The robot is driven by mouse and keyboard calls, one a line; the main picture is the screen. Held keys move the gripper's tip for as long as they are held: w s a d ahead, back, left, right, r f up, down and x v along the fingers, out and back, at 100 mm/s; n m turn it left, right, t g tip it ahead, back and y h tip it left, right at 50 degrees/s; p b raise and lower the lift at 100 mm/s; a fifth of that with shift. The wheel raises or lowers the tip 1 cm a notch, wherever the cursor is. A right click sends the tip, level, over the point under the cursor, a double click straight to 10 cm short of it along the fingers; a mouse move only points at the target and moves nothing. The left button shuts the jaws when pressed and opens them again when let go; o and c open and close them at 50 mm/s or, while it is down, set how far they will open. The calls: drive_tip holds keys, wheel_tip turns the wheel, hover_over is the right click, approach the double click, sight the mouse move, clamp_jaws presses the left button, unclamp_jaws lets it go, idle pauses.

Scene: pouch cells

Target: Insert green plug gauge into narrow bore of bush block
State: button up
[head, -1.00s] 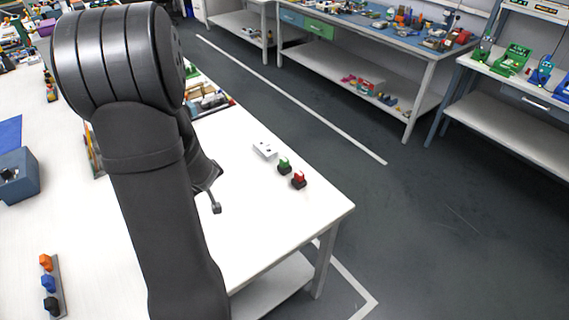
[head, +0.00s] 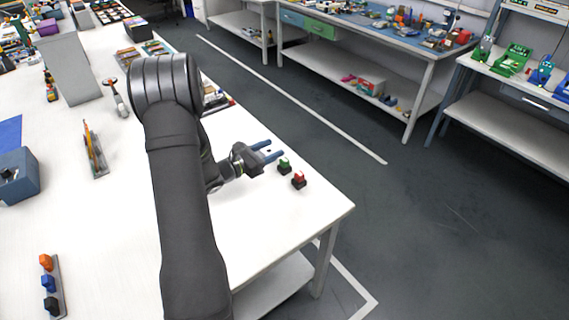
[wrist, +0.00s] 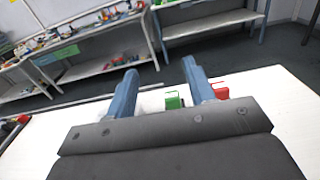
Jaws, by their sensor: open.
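The green plug gauge (head: 284,166) stands on the white table near its right edge, with a black base. It also shows in the wrist view (wrist: 174,101), between the fingers and close to the right one, partly hidden by my gripper body. My gripper (head: 274,149) is open and empty, its blue fingers pointing right, just behind the green gauge in the head view; the fingers also show in the wrist view (wrist: 160,68). The white bush block is mostly hidden by the fingers in the head view, so its bores cannot be told apart.
A red plug gauge (head: 298,180) stands in front of and right of the green one, near the table (head: 318,205) edge. A rack (head: 57,288) with orange, blue and black pieces is at front left. A blue box (head: 18,175) stands far left.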

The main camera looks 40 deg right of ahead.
sight(281, 162)
wheel_tip(281, 162, down, 8)
drive_tip(key=shift+r, duration=0.25)
drive_tip(key=shift+d+f, duration=0.15)
drive_tip(key=shift+f, duration=0.1)
drive_tip(key=shift+d, duration=3.6)
drive_tip(key=c, duration=1.1)
drive_tip(key=shift+o, duration=0.2)
drive_tip(key=shift+r, duration=0.1)
clamp_jaws()
